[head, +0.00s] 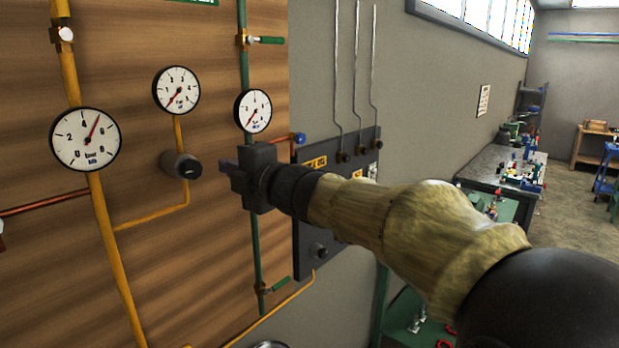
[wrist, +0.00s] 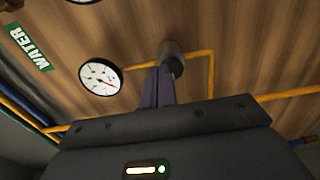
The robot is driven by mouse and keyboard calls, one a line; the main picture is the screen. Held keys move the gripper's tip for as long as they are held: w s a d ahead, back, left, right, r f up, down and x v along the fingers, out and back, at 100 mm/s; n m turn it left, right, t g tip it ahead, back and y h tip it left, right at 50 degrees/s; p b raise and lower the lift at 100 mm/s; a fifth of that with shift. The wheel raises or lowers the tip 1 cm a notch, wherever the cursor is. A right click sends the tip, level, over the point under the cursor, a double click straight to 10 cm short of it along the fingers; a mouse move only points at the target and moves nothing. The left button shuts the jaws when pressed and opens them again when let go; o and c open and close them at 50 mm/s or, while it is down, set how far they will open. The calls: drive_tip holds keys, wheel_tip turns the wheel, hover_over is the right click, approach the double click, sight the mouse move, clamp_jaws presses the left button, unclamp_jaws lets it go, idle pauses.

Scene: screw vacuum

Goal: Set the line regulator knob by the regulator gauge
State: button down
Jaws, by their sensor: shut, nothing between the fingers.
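The line regulator knob (head: 181,165) is a dark round knob facing out from the wooden panel, on a yellow branch pipe. It also shows in the wrist view (wrist: 172,57), partly behind the fingertips. The regulator gauge (head: 176,90) is the white dial just above it, its red needle pointing to the lower left, at the low end of the scale. It also shows in the wrist view (wrist: 101,77). My gripper (head: 224,165) is shut and empty, a little right of the knob in the head view. The purple fingers (wrist: 159,72) point at the knob; contact cannot be told.
A larger gauge (head: 85,139) hangs on the yellow main pipe at left, its needle a little past 4. Another gauge (head: 253,111) sits on the green pipe behind my gripper. A dark valve panel (head: 318,250) stands right of the wooden board (head: 190,300).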

drive_tip(key=x, duration=0.6)
drive_tip(key=shift+p, duration=0.4)
drive_tip(key=shift+s+a+f+b, duration=0.2)
drive_tip(key=shift+s+b, duration=0.05)
drive_tip(key=shift+b, duration=0.1)
idle(0.6)
drive_tip(key=shift+f+b, duration=1)
drive_tip(key=shift+b, duration=0.05)
drive_tip(key=shift+w+d+f, duration=0.15)
drive_tip(key=shift+w+d, duration=0.05)
drive_tip(key=shift+w, duration=0.05)
drive_tip(key=shift+d, duration=0.15)
drive_tip(key=v, duration=0.6)
drive_tip(key=shift+b, duration=0.45)
